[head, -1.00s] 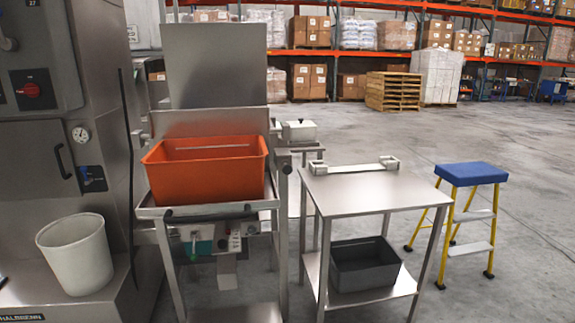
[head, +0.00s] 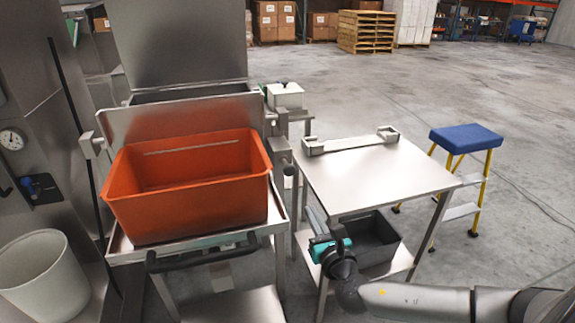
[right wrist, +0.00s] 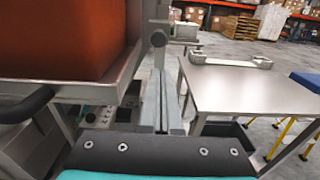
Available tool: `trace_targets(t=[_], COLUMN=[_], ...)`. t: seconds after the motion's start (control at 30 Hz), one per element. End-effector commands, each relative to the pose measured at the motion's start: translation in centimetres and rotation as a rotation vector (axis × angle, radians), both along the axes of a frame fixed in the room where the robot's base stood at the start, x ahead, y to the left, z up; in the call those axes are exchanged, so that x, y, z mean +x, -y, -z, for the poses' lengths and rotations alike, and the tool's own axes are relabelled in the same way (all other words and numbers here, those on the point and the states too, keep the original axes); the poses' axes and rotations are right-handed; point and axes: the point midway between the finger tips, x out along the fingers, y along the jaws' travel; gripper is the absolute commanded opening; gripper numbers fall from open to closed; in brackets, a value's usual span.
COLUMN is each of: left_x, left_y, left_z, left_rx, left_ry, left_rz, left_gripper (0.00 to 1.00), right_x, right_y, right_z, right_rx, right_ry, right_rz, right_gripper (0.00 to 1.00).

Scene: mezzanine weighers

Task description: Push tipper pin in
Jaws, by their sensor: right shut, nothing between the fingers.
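The tipper (head: 280,222) is a steel frame with a tray that carries an orange tub (head: 188,205). A dark round knob (head: 289,170) sits at its right side, likely the pin's head; it also shows in the right wrist view (right wrist: 158,39), just beyond my fingertips. How far in the pin sits cannot be told. My right gripper (head: 312,216) is shut and empty, in front of and below the knob, between tipper and steel table. In the right wrist view its fingers (right wrist: 160,90) point toward the tipper's right post, apart from the knob. My left gripper is not in view.
The steel table (head: 375,170) stands close on the right, with a dark grey bin (head: 378,240) on its lower shelf. A black handle bar (head: 203,251) crosses the tipper's front. A white bucket (head: 45,275) stands left. A blue-topped step stool (head: 466,138) stands beyond the table.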

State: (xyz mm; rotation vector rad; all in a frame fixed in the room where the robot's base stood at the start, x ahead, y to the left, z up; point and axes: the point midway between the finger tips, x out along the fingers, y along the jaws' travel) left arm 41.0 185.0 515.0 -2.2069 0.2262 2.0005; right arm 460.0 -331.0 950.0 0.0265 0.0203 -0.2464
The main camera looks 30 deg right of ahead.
Motion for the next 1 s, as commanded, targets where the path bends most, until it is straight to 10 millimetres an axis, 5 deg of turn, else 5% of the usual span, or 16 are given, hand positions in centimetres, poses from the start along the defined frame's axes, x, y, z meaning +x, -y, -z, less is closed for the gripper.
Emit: trace_targets(t=[0.57, 1.0], left_x=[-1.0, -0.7], left_y=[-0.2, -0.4], left_z=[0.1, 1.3], left_rx=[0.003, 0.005], left_ry=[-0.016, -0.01], left_rz=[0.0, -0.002], left_gripper=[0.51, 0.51], right_x=[0.8, 7.3], right_y=[-0.1, 1.4], right_z=[-0.9, -0.9], right_rx=[-0.03, -0.029], right_ry=[0.017, 0.02], right_rz=[-0.01, -0.009], right_gripper=[0.0, 0.0])
